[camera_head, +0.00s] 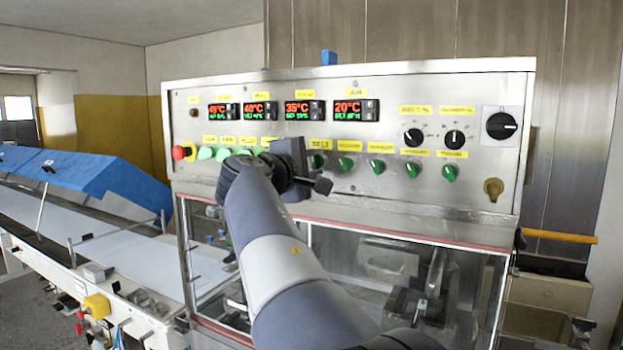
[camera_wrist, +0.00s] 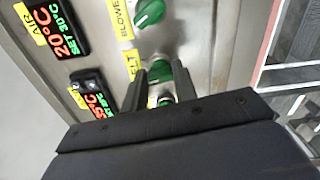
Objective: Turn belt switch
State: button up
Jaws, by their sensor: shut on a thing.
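The control panel (camera_head: 260,105) is a steel face with a row of green knobs under yellow labels. The belt switch (camera_head: 317,161) is the green knob below the label reading BELT (camera_head: 319,144). My gripper (camera_head: 308,163) is at the panel in front of this knob, and the arm hides part of the row to its left. In the wrist view, my gripper's two dark fingers (camera_wrist: 160,76) are shut on the belt switch (camera_wrist: 158,70), one on each side, beside the partly covered BELT label (camera_wrist: 131,65). The fingers hide much of the knob, so its exact angle cannot be told.
The blower switch (camera_wrist: 150,13) is the neighbouring green knob, close to the fingers. A red emergency button (camera_head: 180,152) is at the panel's left. Temperature displays (camera_head: 304,110) are above. A glass-fronted cabinet (camera_head: 400,265) lies below, and a conveyor (camera_head: 140,250) runs left.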

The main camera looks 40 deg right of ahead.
jog(key=m+b, duration=0.1)
jog(key=m, duration=0.1)
jog(key=m+b, duration=0.1)
jog(key=b, duration=0.1)
jog(key=shift+f+m, duration=0.3)
jog(key=shift+m, duration=0.1)
jog(key=shift+r+m+b, duration=0.15)
jog(key=shift+m+b, duration=1.25)
jog(key=shift+m, duration=0.5)
jog(key=o, duration=1)
jog(key=shift+r, duration=0.1)
jog(key=b+v, duration=0.2)
jog(key=v, duration=0.8)
jog(key=shift+s+a+b, duration=0.15)
jog(key=shift+a+b, duration=0.2)
jog(key=shift+b, duration=0.05)
jog(key=shift+d, duration=0.1)
